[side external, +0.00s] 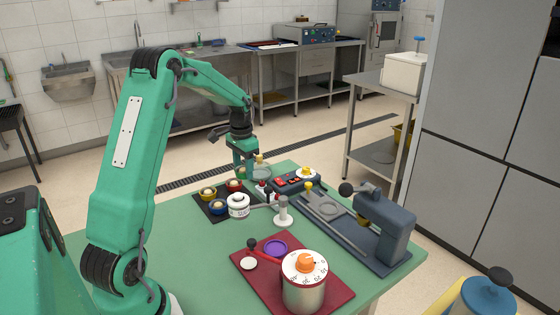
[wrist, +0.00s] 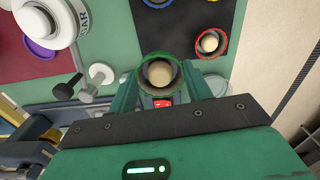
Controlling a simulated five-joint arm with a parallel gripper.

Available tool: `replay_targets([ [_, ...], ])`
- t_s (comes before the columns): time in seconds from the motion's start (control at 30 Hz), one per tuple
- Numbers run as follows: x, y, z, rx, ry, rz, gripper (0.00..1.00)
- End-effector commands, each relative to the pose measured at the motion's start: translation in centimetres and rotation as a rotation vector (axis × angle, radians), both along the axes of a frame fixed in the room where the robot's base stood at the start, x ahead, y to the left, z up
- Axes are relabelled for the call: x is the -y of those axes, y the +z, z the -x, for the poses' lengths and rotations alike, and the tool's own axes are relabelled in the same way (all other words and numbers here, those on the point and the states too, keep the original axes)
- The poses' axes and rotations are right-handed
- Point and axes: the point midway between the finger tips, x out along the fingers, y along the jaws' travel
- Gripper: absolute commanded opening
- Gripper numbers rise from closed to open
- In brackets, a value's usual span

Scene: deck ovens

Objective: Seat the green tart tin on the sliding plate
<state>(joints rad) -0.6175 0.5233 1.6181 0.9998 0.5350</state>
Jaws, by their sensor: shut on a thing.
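The green tart tin (wrist: 146,88) with a pale ball of dough in it is held between the fingers of my gripper (wrist: 160,92) in the wrist view. In the side view my gripper (side external: 252,170) is above the table's far edge, behind the dark tray, with the tin partly hidden by the fingers. The sliding plate (side external: 322,203), with a ring-shaped seat, lies on the grey-blue press (side external: 388,222) to the right of my gripper. The tin is apart from the plate.
A dark tray (side external: 203,204) holds yellow, red and blue tins. A white jar (side external: 238,206) and a grey-white post (side external: 283,212) stand between tray and press. A control box (side external: 291,184) lies behind the plate. A maroon mat (side external: 250,265) carries a dial-topped pot (side external: 303,287) in front.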

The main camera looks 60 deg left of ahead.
Motion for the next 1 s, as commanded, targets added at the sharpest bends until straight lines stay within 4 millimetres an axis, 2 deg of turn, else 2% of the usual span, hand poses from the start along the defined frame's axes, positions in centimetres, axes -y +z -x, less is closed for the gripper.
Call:
replay_targets([
  [0.27,0.0,0.0,-0.1,0.0,-0.001,0.0,0.27],
  [0.47,0.8,-0.1,-1.3,-0.001,-0.024,0.0,0.27],
  [0.63,2.7,-0.2,-4.1,0.0,-0.076,0.0,0.27],
  [0.77,5.1,-0.3,-7.1,0.0,-0.135,0.0,0.27],
  [1.0,11.2,-0.7,-12.7,-0.001,-0.258,0.0,0.27],
])
